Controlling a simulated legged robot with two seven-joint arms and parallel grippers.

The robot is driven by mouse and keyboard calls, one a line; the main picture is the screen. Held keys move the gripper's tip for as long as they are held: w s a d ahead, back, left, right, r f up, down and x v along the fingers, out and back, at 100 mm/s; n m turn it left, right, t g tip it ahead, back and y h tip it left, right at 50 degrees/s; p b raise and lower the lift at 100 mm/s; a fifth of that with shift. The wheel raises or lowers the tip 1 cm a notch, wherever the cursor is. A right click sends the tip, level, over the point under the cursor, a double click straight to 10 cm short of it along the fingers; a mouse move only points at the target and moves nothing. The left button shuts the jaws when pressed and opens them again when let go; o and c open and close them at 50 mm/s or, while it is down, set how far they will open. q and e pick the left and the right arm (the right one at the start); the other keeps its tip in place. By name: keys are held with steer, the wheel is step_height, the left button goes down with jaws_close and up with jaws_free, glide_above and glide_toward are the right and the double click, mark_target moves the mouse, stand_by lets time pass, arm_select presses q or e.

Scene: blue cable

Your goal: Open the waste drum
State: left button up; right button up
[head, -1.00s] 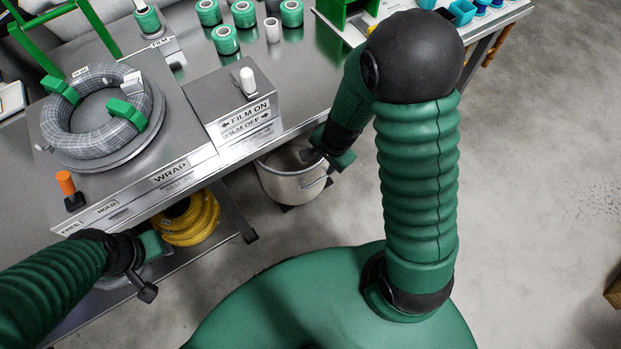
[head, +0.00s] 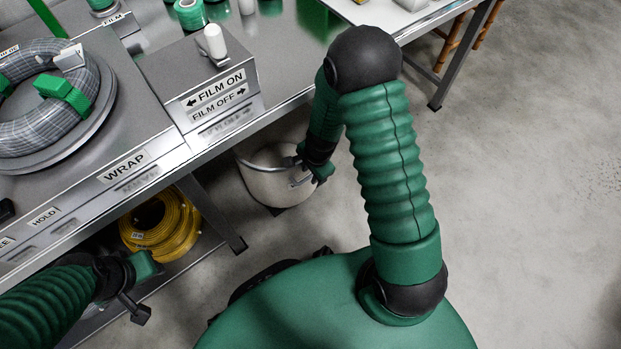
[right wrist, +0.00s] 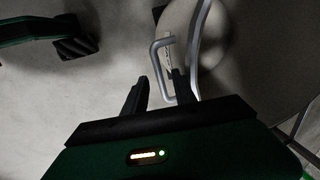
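The waste drum (head: 268,188) is a pale round drum with a grey metal rim, on the floor under the front edge of the bench. A silver handle shows on its near right side, partly behind my right gripper (head: 314,175). In the right wrist view, my right gripper (right wrist: 160,92) has its two dark fingers apart. The bent silver handle (right wrist: 155,62) reaches into the gap between them, close to the right finger; contact cannot be told. The curved metal rim (right wrist: 196,50) of the drum passes just to the right. My left gripper (head: 140,288) is low at the left, away from the drum.
The steel bench carries a wrapping station with a grey coil (head: 32,130) and a film switch box (head: 205,85). A yellow cable coil (head: 160,225) lies on the lower shelf. A bench leg (head: 215,215) stands left of the drum. The floor on the right is clear.

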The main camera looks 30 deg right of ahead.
steer(key=shift+w+f, duration=0.15)
steer(key=shift+f, duration=0.4)
jaws_close()
stand_by(1.0)
